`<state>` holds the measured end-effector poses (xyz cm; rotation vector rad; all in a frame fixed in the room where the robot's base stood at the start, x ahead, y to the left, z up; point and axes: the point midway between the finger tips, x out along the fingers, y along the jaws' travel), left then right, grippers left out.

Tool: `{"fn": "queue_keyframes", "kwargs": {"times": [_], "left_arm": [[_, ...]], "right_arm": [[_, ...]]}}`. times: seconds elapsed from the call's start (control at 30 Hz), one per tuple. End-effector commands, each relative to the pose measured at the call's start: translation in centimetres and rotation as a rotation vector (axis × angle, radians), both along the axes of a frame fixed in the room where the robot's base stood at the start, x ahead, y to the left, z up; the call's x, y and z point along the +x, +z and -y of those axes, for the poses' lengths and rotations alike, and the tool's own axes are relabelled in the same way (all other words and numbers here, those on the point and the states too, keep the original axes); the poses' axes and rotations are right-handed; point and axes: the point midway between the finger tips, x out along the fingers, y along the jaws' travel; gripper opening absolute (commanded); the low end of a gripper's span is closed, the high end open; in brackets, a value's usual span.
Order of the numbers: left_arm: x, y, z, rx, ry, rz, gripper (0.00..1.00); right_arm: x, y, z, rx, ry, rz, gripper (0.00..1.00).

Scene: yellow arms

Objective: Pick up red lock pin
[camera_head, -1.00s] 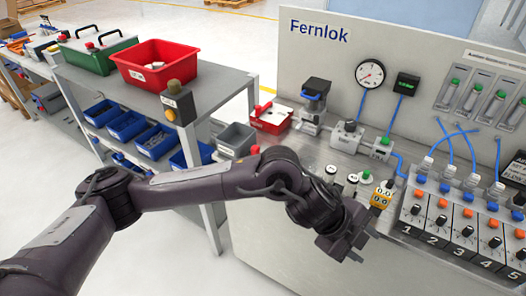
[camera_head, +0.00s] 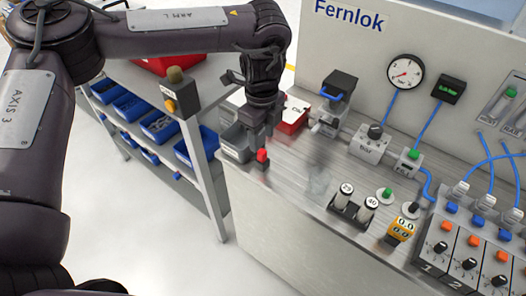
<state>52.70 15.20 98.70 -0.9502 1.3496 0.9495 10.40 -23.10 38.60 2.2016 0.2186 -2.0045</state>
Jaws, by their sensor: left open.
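The red lock pin (camera_head: 262,155) stands on the metal bench top at its left end, beside the right side of a grey bin (camera_head: 236,147). My left gripper (camera_head: 258,136) points down from above, open, with its fingers just above and behind the red pin in the picture. I cannot tell whether the fingers touch the pin. The gripper partly hides the bin. My right gripper is not in view.
A red box with a white label (camera_head: 293,116) and a clamp device with a blue handle (camera_head: 338,92) stand behind. Bench between is clear.

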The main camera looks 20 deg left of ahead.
Motion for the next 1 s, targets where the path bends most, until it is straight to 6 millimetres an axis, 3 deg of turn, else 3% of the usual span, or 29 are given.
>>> {"fn": "queue_keyframes", "kwargs": {"times": [0.1, 0.17, 0.3, 0.47, 0.63, 0.93, 1.0], "left_arm": [[-0.2, -1.3, -0.1, 0.001, 0.000, -0.003, 0.45], [-0.3, -2.3, -0.1, 0.002, -0.001, -0.002, 0.45], [-0.3, -4.3, 0.0, 0.000, -0.001, -0.001, 0.45], [-0.3, -5.0, 0.0, -0.001, -0.001, 0.002, 0.45], [-0.3, -5.1, 0.0, -0.001, -0.001, 0.002, 0.43], [-0.3, -5.0, 0.0, -0.001, -0.001, 0.002, 0.04], [-0.3, -5.0, 0.0, -0.001, -0.001, 0.002, 0.00]], "right_arm": [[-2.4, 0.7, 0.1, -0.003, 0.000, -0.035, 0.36], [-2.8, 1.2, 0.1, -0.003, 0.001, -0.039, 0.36], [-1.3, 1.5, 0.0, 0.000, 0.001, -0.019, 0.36], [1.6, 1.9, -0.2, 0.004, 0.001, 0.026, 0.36], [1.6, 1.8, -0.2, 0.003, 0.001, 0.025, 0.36], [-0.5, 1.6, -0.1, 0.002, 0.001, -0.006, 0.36], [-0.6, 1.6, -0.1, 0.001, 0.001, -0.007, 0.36]]}}
